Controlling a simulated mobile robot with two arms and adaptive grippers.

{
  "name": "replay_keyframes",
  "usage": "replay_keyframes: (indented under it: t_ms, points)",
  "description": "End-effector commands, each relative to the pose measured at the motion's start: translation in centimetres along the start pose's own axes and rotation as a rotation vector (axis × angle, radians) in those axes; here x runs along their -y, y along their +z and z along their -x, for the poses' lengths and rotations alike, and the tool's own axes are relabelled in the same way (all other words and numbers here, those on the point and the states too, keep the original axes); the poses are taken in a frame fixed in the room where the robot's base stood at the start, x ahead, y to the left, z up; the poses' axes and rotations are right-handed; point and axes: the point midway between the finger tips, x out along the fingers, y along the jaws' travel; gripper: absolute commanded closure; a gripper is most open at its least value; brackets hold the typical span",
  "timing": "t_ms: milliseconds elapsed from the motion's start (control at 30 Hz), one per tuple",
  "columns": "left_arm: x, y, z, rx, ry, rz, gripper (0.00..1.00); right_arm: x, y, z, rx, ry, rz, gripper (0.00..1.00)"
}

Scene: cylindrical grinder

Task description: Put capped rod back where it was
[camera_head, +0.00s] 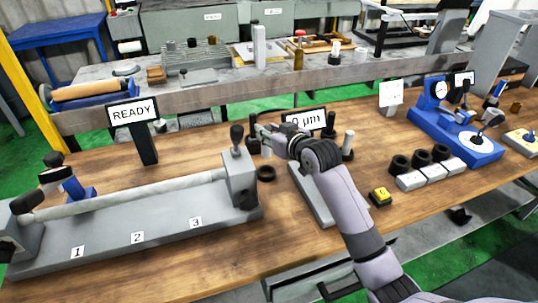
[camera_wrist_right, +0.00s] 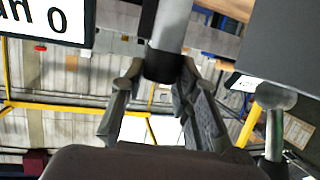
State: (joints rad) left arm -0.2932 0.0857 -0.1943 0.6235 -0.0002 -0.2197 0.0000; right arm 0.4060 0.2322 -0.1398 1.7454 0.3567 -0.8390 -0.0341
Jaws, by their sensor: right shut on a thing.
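In the right wrist view a grey capped rod (camera_wrist_right: 172,28) with a black end (camera_wrist_right: 164,64) is between the fingers of my right gripper (camera_wrist_right: 158,95). The gripper is shut on it near the black end. In the head view my right gripper (camera_head: 264,134) is beside the grinder's right end block, above the table; the rod in it is small and mostly hidden there. A pale rod with a black cap (camera_head: 348,144) stands upright at the right of a grey base (camera_head: 312,195), which my arm partly covers. My left gripper is not in view.
The cylindrical grinder (camera_head: 130,240) with a long bar fills the left of the wooden table. A READY sign (camera_head: 132,112) and a µm display (camera_head: 305,120) stand behind. Black rings, pale blocks, a yellow button (camera_head: 380,196) and a blue gauge stand (camera_head: 455,135) are right.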

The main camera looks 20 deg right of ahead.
Motion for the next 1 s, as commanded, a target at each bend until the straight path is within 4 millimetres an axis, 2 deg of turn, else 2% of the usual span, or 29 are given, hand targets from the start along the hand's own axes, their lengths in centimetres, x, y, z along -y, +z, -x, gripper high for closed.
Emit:
replay_keyframes:
  t_ms: [133,367,600,1000]
  points:
    - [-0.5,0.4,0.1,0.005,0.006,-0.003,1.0,0.0,2.5,-0.8,-0.005,0.0,-0.001,1.0]
    - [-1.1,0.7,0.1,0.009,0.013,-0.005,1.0,-0.1,4.2,-1.4,-0.008,0.0,0.001,1.0]
    - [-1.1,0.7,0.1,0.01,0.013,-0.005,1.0,-0.1,7.3,-2.4,-0.007,0.0,0.0,1.0]
    - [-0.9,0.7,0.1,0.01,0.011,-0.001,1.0,-0.1,7.9,-2.5,-0.009,0.0,0.001,1.0]
